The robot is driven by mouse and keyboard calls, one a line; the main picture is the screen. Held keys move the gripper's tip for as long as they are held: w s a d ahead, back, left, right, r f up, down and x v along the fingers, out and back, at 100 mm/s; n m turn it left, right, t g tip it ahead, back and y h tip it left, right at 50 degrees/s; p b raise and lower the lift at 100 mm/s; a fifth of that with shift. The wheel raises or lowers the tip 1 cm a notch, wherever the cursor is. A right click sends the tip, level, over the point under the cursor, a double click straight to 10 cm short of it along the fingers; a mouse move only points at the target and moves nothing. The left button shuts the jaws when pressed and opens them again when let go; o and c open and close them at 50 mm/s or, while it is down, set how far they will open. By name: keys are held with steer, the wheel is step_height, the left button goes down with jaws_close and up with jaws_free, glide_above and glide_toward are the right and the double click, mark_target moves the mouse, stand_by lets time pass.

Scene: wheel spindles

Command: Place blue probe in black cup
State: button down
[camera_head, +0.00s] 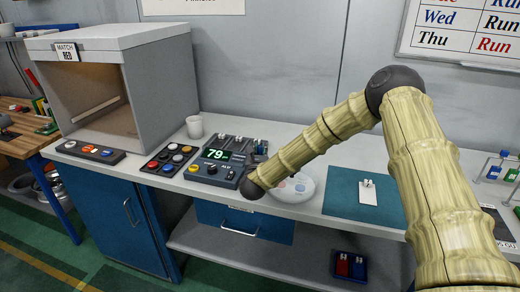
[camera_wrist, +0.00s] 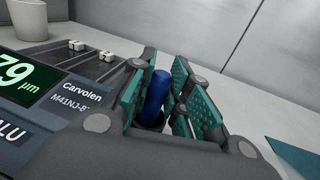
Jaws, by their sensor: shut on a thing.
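The blue probe (camera_wrist: 156,94) is a short dark-blue rod between the teal pads of my gripper (camera_wrist: 163,92) in the wrist view. My gripper is shut on it. The probe leans a little in that picture. Its lower end meets a dark round rim (camera_wrist: 152,122), which may be the black cup; I cannot tell whether the probe sits inside it. In the head view my gripper (camera_head: 261,148) is small and partly hidden by my arm, beside the gauge with the green display (camera_head: 219,154).
A grey slotted tray (camera_head: 232,142) with small white pieces lies behind the gauge. A white cup (camera_head: 195,126) stands to its left, beside a button panel (camera_head: 168,159). A clear dish (camera_head: 292,187) and a teal mat (camera_head: 345,194) lie to the right. A grey booth (camera_head: 160,75) stands far left.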

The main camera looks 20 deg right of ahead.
steer(key=shift+s, duration=0.1)
steer(key=c, duration=1.4)
jaws_free()
steer(key=shift+o, duration=0.2)
steer(key=shift+r, duration=0.15)
steer(key=b+v, duration=0.4)
steer(key=v, duration=0.6)
steer(key=shift+s+a, duration=0.1)
steer(key=shift+s, duration=0.15)
steer(key=shift+s+a, duration=0.25)
steer(key=shift+s, duration=0.4)
